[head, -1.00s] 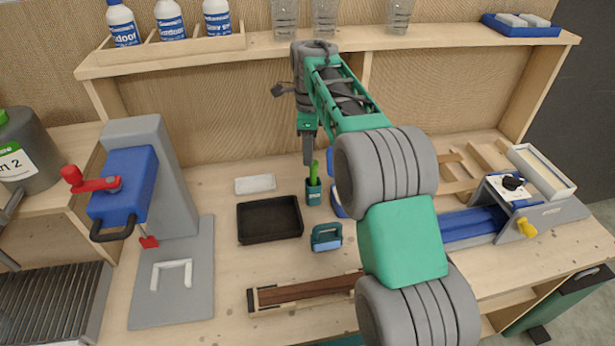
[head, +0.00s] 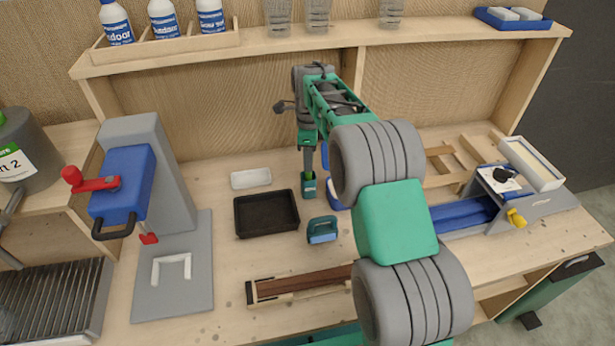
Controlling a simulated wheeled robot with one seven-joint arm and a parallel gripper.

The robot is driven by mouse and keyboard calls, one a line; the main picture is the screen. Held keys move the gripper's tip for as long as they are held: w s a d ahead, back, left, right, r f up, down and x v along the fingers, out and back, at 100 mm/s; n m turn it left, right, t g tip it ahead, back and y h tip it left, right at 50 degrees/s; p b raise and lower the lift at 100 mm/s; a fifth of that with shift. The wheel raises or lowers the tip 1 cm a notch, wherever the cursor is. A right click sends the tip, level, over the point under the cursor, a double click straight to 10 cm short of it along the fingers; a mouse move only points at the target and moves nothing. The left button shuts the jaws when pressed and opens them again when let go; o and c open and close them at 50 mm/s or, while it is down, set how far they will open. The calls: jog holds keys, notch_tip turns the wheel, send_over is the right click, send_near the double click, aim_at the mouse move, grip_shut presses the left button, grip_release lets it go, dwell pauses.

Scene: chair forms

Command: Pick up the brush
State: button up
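A small teal cup (head: 309,188) stands on the workbench, right of the black tray. The green handle that stood up from this cup, likely the brush, is now almost wholly hidden by my gripper. My gripper (head: 309,170) points down right at the cup's mouth, over the handle's place. Its fingers are seen edge-on and small, so I cannot tell whether they are open or shut on the handle.
A black tray (head: 266,214), a white block (head: 250,178) and a teal-and-blue handled object (head: 322,230) lie near the cup. A blue press (head: 124,186) stands at left. A shelf (head: 300,46) with bottles and glasses runs above my arm. A wooden strip lies in front.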

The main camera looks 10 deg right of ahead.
grip_shut()
